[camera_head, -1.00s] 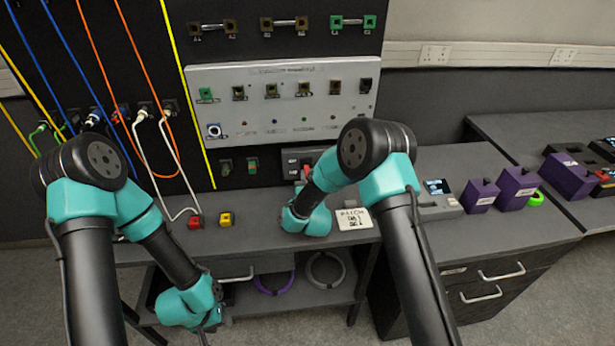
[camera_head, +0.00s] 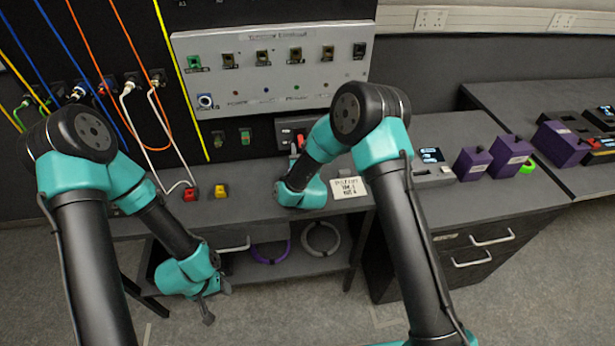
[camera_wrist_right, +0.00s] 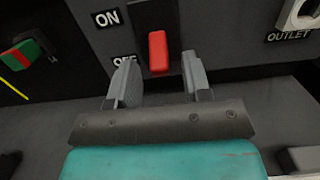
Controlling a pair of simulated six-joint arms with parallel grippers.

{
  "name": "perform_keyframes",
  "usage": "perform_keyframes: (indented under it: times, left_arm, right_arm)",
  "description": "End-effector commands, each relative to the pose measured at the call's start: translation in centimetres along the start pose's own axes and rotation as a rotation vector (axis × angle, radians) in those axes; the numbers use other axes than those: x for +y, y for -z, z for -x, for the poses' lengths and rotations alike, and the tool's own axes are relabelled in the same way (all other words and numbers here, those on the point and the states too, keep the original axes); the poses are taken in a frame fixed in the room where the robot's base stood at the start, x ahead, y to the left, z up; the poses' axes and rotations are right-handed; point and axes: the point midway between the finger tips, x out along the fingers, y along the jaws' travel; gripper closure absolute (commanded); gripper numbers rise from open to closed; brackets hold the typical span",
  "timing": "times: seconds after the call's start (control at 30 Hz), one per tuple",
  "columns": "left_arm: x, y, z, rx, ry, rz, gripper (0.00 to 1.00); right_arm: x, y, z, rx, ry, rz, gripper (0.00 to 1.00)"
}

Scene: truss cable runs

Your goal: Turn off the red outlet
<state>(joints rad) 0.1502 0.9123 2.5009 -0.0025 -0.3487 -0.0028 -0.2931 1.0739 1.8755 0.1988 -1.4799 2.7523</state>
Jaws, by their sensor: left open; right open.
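The outlet box (camera_head: 284,128) is dark and sits at the back of the bench under the grey panel, partly hidden by my right arm. Its red lever (camera_wrist_right: 158,54) shows in the right wrist view in a dark slot. The lever is level with the OFF label (camera_wrist_right: 124,60) and below the ON label (camera_wrist_right: 106,18). My right gripper (camera_wrist_right: 155,80) is open and empty, its fingers on either side below the lever, with no clear contact. My left gripper (camera_head: 214,298) is open and empty, low in front of the shelf.
A round white OUTLET socket (camera_wrist_right: 302,12) is right of the lever. A red block (camera_head: 190,193) and a yellow block (camera_head: 221,191) lie on the bench. Purple boxes (camera_head: 490,160) stand further right. Cables hang at left.

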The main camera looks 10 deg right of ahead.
Motion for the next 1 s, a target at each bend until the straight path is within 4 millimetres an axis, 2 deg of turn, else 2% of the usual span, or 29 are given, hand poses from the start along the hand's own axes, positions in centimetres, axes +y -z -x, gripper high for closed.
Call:
perform_keyframes:
  times: [0.7,0.83,1.0]
  left_arm:
    - [0.0,0.0,0.0,0.0,0.0,0.0,0.57]
    - [0.0,0.0,0.0,0.0,0.0,0.0,0.57]
    - [0.0,0.0,0.0,0.0,0.0,0.0,0.57]
  right_arm:
    - [0.0,0.0,13.2,0.003,-0.003,0.001,0.55]
    - [0.0,0.0,14.9,0.001,-0.002,0.0,0.55]
    - [0.0,0.0,15.9,0.0,0.0,0.0,0.55]
